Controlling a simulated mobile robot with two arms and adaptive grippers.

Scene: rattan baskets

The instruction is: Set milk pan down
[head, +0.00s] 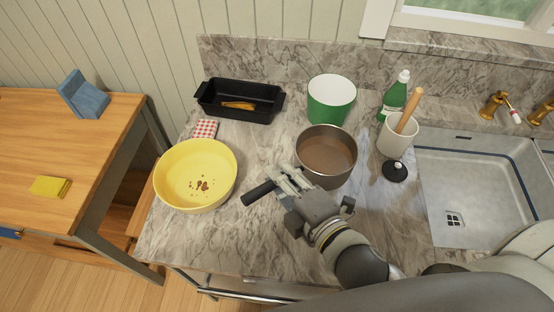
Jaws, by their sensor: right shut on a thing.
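The milk pan (326,155) is a round metal pan with a brownish inside and a black handle (259,193) that points to the lower left. It is at the middle of the marble counter, in front of the green and white pot. My right gripper (289,182) is shut on the handle, close to the pan's side, and its fingers hide part of the handle. The pan looks upright. I cannot tell whether its base touches the counter. My left gripper is not in view.
A yellow bowl (195,175) with brown bits stands left of the pan. The sink (470,190) is at right. The front-left counter is clear.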

